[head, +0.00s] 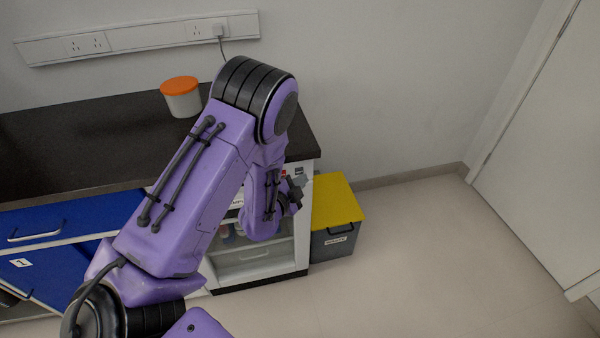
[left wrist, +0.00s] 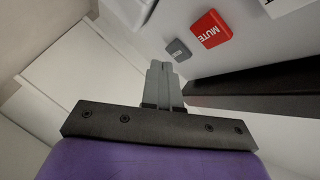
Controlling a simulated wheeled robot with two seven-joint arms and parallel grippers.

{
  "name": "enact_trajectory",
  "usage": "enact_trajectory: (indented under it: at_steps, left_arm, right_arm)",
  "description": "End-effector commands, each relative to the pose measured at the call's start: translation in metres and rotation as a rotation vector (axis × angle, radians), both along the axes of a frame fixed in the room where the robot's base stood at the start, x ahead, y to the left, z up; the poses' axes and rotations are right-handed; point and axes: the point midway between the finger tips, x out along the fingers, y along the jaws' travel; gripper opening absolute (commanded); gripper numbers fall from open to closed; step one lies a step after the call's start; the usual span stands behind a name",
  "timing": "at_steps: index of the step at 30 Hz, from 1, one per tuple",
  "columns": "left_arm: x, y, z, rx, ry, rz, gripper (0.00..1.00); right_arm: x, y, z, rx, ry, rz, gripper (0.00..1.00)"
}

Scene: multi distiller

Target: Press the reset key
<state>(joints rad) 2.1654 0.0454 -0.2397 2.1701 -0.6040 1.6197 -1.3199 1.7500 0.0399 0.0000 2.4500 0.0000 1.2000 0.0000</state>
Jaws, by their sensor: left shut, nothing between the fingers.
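In the left wrist view, a small grey key (left wrist: 178,50) sits on a white panel beside a larger red key marked MUTE (left wrist: 210,29). The grey key's lettering is too small to read, so I cannot tell whether it is the reset key. My left gripper (left wrist: 160,68) is shut and empty, its fingertips close to the grey key; I cannot tell whether they touch. In the head view, my left gripper (head: 304,181) is at the right front end of the counter, near the white distiller cabinet (head: 300,232). My arm hides most of the panel. My right gripper is not in view.
A dark countertop (head: 60,150) carries a white container with an orange lid (head: 181,97). Blue drawers (head: 60,230) are at the left. A grey bin with a yellow lid (head: 335,200) stands right of the cabinet. The floor at right is clear.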

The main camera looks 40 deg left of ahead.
Motion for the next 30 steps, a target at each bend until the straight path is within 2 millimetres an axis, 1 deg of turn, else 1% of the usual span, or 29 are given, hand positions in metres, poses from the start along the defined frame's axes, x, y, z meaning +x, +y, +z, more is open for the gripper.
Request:
enact_trajectory:
  at_steps: [3, 13, 17, 30]
  left_arm:
    - [-0.009, -0.012, 0.0, 0.001, 0.002, -0.004, 0.0]
    - [-0.033, -0.04, 0.0, 0.001, 0.001, -0.002, 0.0]
    - [-0.037, -0.043, 0.0, 0.001, 0.001, -0.001, 0.0]
    - [-0.037, -0.043, 0.0, 0.0, 0.001, -0.001, 0.0]
  right_arm:
    - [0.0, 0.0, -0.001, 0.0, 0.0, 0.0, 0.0]
    - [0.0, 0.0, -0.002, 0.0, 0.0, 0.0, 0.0]
    - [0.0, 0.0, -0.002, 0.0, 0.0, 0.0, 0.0]
    - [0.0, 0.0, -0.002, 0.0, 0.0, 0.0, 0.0]
